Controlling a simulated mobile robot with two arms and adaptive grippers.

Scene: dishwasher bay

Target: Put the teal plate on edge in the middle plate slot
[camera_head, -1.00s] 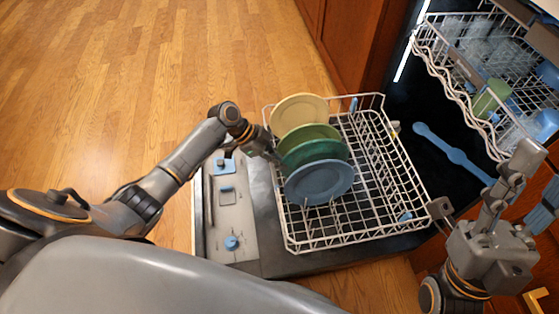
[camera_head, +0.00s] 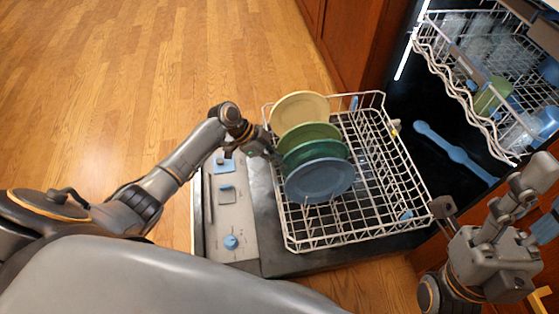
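The teal plate (camera_head: 340,152) leans on edge in the lower rack (camera_head: 396,216), between a green plate (camera_head: 305,132) and a blue plate (camera_head: 319,181). The blue plate hides much of its lower part. My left gripper (camera_head: 272,154) is at the teal plate's left edge, close to the green plate too. Its fingertips are small and partly hidden, so I cannot tell whether they hold the rim. My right gripper (camera_head: 486,188) is open and empty at the right, with its fingers spread, beyond the rack's right corner.
A yellow plate (camera_head: 297,108) stands behind the green one. The right part of the lower rack is empty. The open dishwasher door (camera_head: 232,211) lies left of the rack. The upper rack (camera_head: 461,91) holds a green cup (camera_head: 490,96). A blue spray arm (camera_head: 455,154) shows inside.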

